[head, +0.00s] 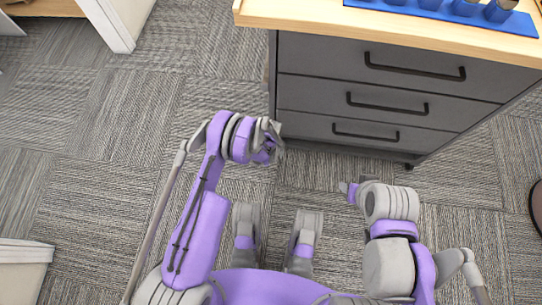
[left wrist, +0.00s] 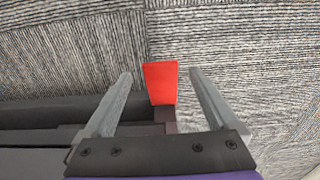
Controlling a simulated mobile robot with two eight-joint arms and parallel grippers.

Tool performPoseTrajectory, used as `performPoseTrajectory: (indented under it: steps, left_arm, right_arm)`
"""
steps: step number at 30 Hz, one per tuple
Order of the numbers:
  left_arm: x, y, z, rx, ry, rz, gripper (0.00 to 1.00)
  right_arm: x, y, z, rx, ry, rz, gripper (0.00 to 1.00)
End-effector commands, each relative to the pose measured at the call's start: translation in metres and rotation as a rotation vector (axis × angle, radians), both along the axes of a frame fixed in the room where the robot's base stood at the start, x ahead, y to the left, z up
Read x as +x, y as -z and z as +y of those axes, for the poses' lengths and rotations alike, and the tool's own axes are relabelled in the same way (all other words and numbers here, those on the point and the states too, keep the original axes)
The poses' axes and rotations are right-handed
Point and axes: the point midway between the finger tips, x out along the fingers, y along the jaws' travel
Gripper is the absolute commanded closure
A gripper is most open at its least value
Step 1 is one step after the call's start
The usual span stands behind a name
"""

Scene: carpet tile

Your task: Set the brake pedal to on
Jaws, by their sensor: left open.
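A red pedal (left wrist: 161,82), which I take to be the brake pedal, stands out at the end of a dark bar in the left wrist view. My left gripper (left wrist: 161,76) is open, with one finger on each side of the red pedal. Gaps show on both sides, and I see no contact. In the head view my left gripper (head: 272,143) is low beside the left edge of the dark drawer cabinet (head: 384,99), and the red pedal cannot be seen there. My right gripper (head: 346,189) is in front of the cabinet; its jaws are too small to read.
The cabinet has several drawers with black handles and a wooden top (head: 420,25). A blue tray (head: 440,14) with cups is on the top. Carpet tile (head: 130,110) is clear to the left. A white panel (head: 118,22) stands at the upper left.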

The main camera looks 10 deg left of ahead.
Motion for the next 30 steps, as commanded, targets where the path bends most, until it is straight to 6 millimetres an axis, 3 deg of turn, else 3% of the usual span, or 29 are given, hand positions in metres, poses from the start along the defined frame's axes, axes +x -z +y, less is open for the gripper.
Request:
performPoseTrajectory:
  steps: [3,7,19,30]
  left_arm:
    - [0.0,0.022,0.0,0.0,0.0,0.0,0.07]
    - [0.0,0.035,0.0,0.0,0.0,0.0,0.07]
    - [0.0,0.042,0.0,0.0,0.0,0.0,0.07]
    - [0.0,0.042,0.0,0.0,0.0,0.0,0.74]
  right_arm:
    - [0.001,0.005,0.0,0.0,0.0,-0.001,0.5]
    - [0.001,0.007,0.0,0.0,0.0,-0.001,0.5]
    - [0.002,0.007,0.0,0.0,0.0,-0.001,0.5]
    - [0.002,0.007,0.0,0.0,0.0,-0.001,0.5]
